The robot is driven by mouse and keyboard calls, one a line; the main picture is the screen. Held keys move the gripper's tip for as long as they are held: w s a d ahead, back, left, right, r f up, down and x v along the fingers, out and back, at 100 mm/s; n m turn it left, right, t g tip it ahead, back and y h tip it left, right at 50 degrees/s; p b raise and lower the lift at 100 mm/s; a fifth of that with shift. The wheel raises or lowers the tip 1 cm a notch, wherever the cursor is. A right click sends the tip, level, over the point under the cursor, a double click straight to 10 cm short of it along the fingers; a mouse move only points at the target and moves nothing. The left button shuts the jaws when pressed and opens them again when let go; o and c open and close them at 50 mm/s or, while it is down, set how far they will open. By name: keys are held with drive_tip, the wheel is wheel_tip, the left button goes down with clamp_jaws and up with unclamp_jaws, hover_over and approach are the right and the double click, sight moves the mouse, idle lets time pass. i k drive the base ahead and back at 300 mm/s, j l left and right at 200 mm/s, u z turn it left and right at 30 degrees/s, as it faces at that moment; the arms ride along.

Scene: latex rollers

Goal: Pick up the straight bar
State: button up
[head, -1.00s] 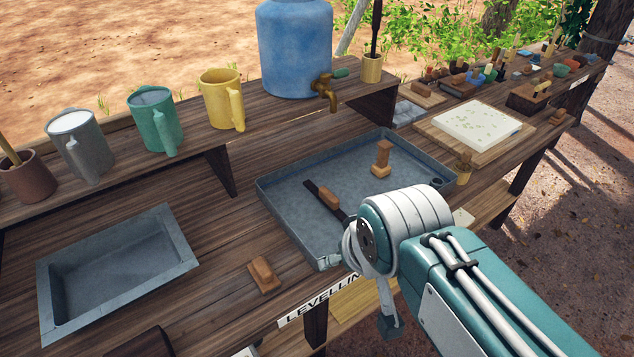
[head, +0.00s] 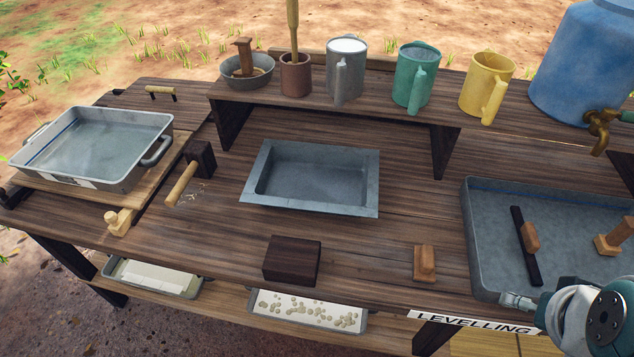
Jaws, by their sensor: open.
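The straight bar (head: 522,246) is a thin dark strip with a small wooden grip (head: 529,237) on it. It lies inside the grey levelling tray (head: 478,262) at the right of the head view. My gripper (head: 532,314) is at the lower right corner, at the tray's front edge, close to the near end of the bar and apart from it. It is open and holds nothing that I can see. One pale finger shows; the rest is hidden by my wrist or cut off by the frame.
A wooden stamp-like block (head: 613,237) stands in the tray right of the bar. A small wooden block (head: 425,263) and a dark block (head: 291,261) sit left of it. An empty sunken basin (head: 310,208) is mid-bench.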

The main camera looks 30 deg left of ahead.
sight(530, 242)
drive_tip(key=i+l+u, duration=0.2)
drive_tip(key=l, duration=0.25)
drive_tip(key=l+u, duration=0.15)
drive_tip(key=l, duration=0.25)
drive_tip(key=l+u, duration=0.2)
drive_tip(key=l, duration=0.3)
drive_tip(key=i, duration=0.05)
